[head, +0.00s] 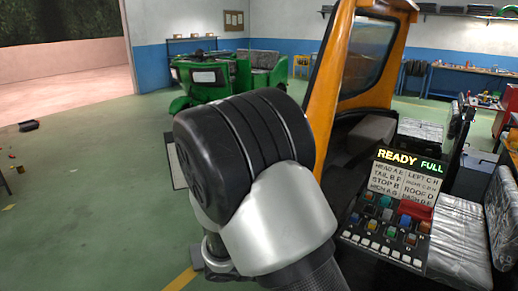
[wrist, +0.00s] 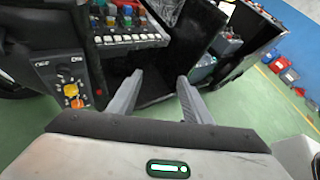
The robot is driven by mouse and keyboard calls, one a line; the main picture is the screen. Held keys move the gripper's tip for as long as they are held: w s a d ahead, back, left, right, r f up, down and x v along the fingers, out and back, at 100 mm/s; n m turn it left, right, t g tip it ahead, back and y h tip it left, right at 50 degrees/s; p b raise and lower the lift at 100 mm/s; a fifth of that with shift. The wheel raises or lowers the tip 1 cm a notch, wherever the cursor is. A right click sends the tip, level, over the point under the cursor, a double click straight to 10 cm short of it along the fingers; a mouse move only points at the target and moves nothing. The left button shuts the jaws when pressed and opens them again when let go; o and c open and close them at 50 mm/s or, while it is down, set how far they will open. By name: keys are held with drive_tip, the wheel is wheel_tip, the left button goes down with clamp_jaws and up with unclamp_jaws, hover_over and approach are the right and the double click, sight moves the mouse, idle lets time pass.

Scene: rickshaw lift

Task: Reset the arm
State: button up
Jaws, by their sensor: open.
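My gripper (wrist: 158,97) shows in the wrist view with its two grey fingers apart and nothing between them. It points toward the dark interior of the rickshaw, below the control panel. In the head view my arm fills the middle and the gripper is hidden. The control panel (head: 385,222) has rows of coloured switches under a screen reading "READY FULL". Its lower edge with white buttons (wrist: 130,40) shows at the top of the wrist view. A side box (wrist: 70,88) with an orange knob is left of the fingers, apart from them.
The orange rickshaw frame (head: 334,85) stands close behind my arm. Grey patterned seats (head: 459,235) are at the right. A green rickshaw (head: 262,78) stands farther back. A workbench (head: 455,82) lines the back right wall. The green floor at left (head: 85,190) is mostly clear.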

drive_tip(key=s+r+m+y+p, duration=0.1)
drive_tip(key=s+r+m+y, duration=0.3)
drive_tip(key=r+m, duration=0.3)
drive_tip(key=s+r+m+t+y+p, duration=0.1)
drive_tip(key=s+r+m+y, duration=0.3)
drive_tip(key=r+m, duration=0.4)
drive_tip(key=s+r+m+t+y+p, duration=0.1)
drive_tip(key=s+r+m+y+p, duration=0.2)
drive_tip(key=r+m, duration=0.5)
drive_tip(key=shift+s+a+r+y, duration=0.3)
drive_tip(key=shift+s+r+y, duration=0.4)
drive_tip(key=shift+s, duration=0.55)
